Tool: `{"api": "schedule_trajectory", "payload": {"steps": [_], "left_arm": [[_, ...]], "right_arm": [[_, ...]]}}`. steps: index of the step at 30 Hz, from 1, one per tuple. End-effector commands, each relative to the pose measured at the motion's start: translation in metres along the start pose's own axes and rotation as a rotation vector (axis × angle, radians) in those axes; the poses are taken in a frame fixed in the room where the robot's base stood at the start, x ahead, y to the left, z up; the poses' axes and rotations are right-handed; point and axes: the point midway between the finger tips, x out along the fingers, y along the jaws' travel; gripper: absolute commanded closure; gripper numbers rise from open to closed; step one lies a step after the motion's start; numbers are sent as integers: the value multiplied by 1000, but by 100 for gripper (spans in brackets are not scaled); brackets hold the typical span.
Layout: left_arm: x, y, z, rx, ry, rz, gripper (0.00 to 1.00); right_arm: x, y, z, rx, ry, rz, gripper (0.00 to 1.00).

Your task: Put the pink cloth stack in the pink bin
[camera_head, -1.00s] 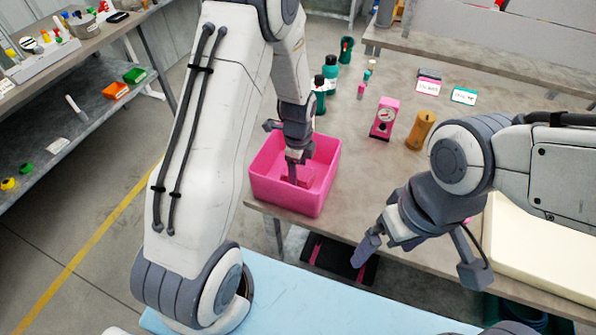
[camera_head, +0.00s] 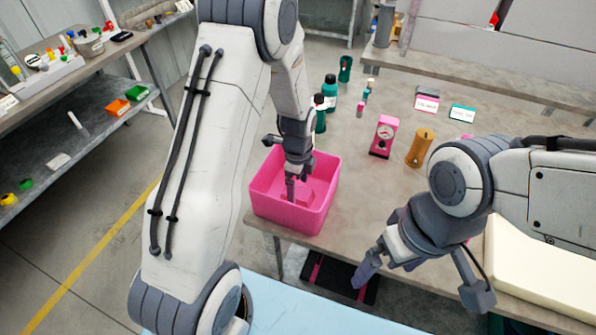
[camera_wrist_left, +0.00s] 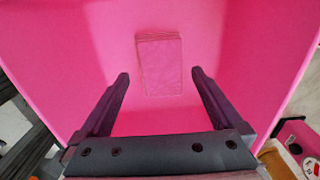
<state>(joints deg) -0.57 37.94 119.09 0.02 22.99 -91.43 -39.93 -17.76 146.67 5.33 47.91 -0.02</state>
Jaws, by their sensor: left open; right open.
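The pink bin (camera_head: 290,216) stands at the near left corner of the workbench. The pink cloth stack (camera_wrist_left: 160,66) lies flat on the bin floor in the left wrist view, with bare floor around it. In the head view part of the stack (camera_head: 303,190) shows beside my left gripper's fingers. My left gripper (camera_head: 292,194) points down into the bin. In the left wrist view its two fingers (camera_wrist_left: 160,78) are apart, with nothing held between them. My right gripper (camera_head: 420,280) is open and empty, in front of the bench edge.
A pink gauge device (camera_head: 384,136), an orange cylinder (camera_head: 420,147) and green bottles (camera_head: 329,92) stand on the bench (camera_head: 350,200) behind and right of the bin. A cream block (camera_head: 540,275) is at right. A side shelf (camera_head: 60,135) is at left.

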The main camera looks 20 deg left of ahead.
Motion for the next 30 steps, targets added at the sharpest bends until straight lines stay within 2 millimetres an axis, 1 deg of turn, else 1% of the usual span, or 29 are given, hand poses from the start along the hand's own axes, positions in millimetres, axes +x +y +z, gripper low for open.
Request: {"api": "schedule_trajectory", "payload": {"steps": [1, 3, 9, 12, 15, 21, 30], "left_arm": [[-11, -1, 0, 0, 0, -7, 0], [-26, -2, 0, 0, 0, -8, 0], [-69, -1, 0, 0, 0, -7, 0], [-85, -1, 0, 0, 0, -4, 0], [-96, 0, 0, 0, 0, -3, 0], [-103, 0, 0, 0, 0, 0, 0], [-101, 0, 0, 0, 0, 1, 0]], "right_arm": [[2, 0, 0, 0, 0, 0, 0], [3, 0, 0, 0, 0, 0, 0], [5, 0, 0, 0, 0, 0, 0], [6, 0, 0, 0, 0, 0, 0], [6, 0, 0, 0, 0, 0, 0], [6, 0, 0, 0, 0, 0, 0], [6, 0, 0, 0, 0, 0, 0]]}}
